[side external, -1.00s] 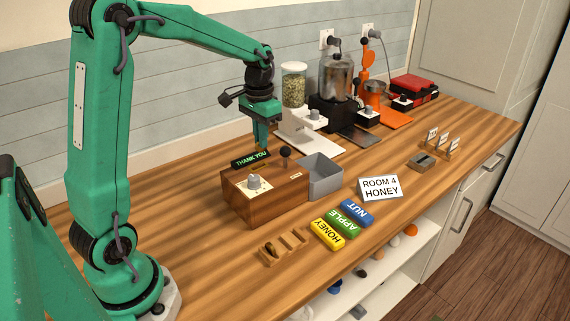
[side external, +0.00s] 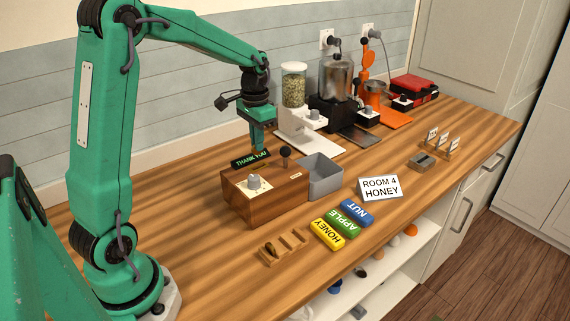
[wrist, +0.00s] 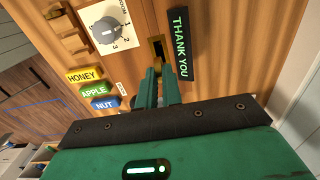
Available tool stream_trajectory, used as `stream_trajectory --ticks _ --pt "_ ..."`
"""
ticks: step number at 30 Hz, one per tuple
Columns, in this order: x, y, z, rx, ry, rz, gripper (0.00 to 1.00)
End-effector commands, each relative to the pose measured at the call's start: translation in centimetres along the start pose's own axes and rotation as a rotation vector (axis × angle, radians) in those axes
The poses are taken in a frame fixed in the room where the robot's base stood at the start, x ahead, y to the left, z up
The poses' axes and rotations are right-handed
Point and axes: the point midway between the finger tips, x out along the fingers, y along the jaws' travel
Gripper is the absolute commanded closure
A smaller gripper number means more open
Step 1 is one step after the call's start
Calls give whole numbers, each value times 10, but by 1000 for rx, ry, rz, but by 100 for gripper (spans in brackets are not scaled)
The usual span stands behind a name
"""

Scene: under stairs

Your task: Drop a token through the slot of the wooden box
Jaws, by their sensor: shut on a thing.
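My gripper (side external: 258,149) points down just above the back of the box, beside the display. In the wrist view my gripper (wrist: 160,72) has its fingers close together next to the brass-edged slot (wrist: 157,47). It is shut on a thin thing, presumably a token, which the fingers hide. A wooden token rack (side external: 283,247) lies in front of the box and holds a dark token (side external: 269,249).
A grey bin (side external: 322,176) adjoins the box's right side, and a black-knobbed lever (side external: 285,153) rises near the gripper. HONEY (side external: 327,233), APPLE (side external: 341,222) and NUT (side external: 356,211) blocks lie by a ROOM 4 HONEY sign (side external: 380,188). A dispenser (side external: 294,90) stands behind.

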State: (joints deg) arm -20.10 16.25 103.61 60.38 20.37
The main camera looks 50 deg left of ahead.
Motion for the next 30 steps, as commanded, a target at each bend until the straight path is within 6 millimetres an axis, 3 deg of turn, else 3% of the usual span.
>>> stream_trajectory --ticks 12,30 --pt "25 0 0 0 -1 1 100" --pt "28 0 0 0 0 0 100"
